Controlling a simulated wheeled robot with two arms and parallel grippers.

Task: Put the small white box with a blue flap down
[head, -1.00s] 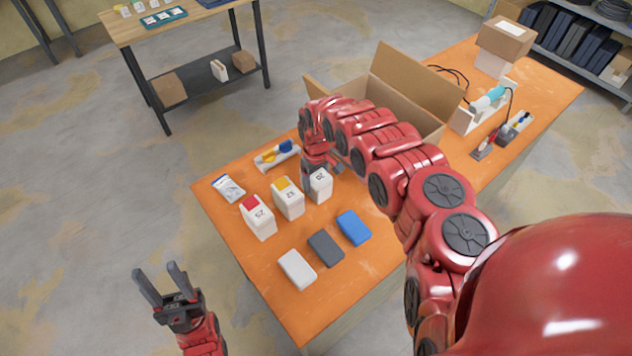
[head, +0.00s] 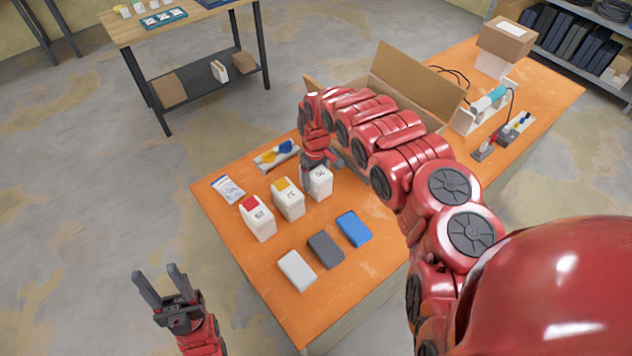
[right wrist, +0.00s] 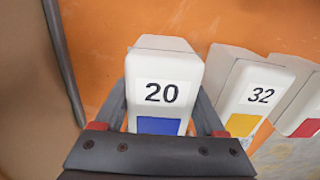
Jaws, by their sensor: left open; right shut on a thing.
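The small white box with a blue flap (right wrist: 160,88), marked 20, is between the fingers of my right gripper (right wrist: 166,122), which is shut on it. The same box (head: 320,184) shows in the head view at the far end of a row on the orange table, with my right gripper (head: 321,168) over its top. The blue flap is hidden there. I cannot tell whether its base touches the table. My left gripper (head: 157,272) is open and empty, out over the floor beyond the table's left edge.
A yellow-flap box (head: 288,202) and a red-flap box (head: 258,220) stand beside it on the orange table (head: 235,260). White (head: 297,270), dark grey (head: 325,249) and blue (head: 353,229) blocks lie in front. An open carton (head: 415,85) stands behind my right arm.

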